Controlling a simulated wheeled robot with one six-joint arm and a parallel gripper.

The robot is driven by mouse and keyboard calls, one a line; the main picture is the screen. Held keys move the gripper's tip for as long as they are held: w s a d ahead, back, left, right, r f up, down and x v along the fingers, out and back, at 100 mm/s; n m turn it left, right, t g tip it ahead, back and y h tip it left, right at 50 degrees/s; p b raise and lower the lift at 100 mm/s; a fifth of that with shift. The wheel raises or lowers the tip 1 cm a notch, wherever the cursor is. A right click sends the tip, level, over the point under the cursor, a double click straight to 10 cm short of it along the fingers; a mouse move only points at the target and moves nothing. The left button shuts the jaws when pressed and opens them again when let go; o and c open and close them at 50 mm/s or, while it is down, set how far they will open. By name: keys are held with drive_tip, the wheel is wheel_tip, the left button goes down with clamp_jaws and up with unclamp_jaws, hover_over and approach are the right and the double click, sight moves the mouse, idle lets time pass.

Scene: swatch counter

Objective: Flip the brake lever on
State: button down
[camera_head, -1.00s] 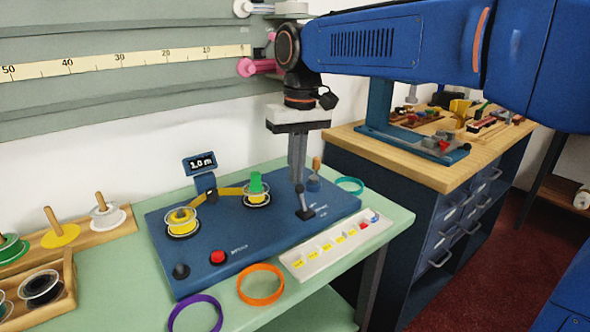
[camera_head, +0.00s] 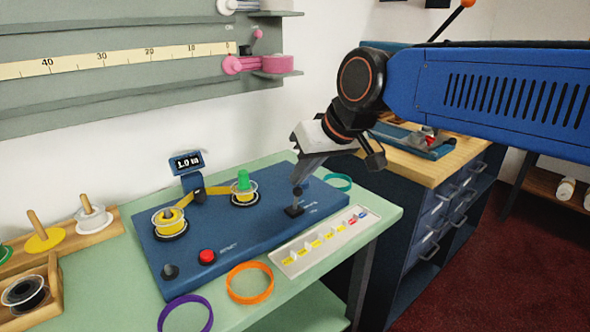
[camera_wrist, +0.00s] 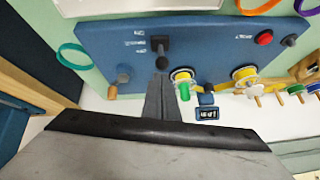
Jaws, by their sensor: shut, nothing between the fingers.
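The brake lever (camera_head: 296,201) stands on the right part of the blue machine base (camera_head: 225,258). It has a small black mount and a dark round knob, and it leans slightly right in the head view. In the wrist view the lever (camera_wrist: 161,52) is just beyond my fingertips. My gripper (camera_head: 298,181) is shut and empty, tilted, with its fingertips at the lever's knob. I cannot tell whether they touch it. The shut fingers also show in the wrist view (camera_wrist: 160,80). The lever's on and off labels are too small to read.
A yellow spool (camera_head: 170,222) and a green-topped spool (camera_head: 243,190) sit on the base, with a display (camera_head: 187,162) behind. A red button (camera_head: 207,256) and a black knob (camera_head: 170,271) are in front. A white label tray (camera_head: 325,241) and orange ring (camera_head: 249,283) lie nearby.

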drive_tip(key=shift+s+d, duration=0.1)
drive_tip(key=shift+s, duration=0.1)
drive_tip(key=shift+r, duration=0.15)
drive_tip(key=shift+r, duration=0.65)
drive_tip(key=shift+w+r, duration=0.25)
drive_tip(key=shift+r, duration=0.1)
drive_tip(key=v, duration=1.1)
drive_tip(key=shift+w+r, duration=0.3)
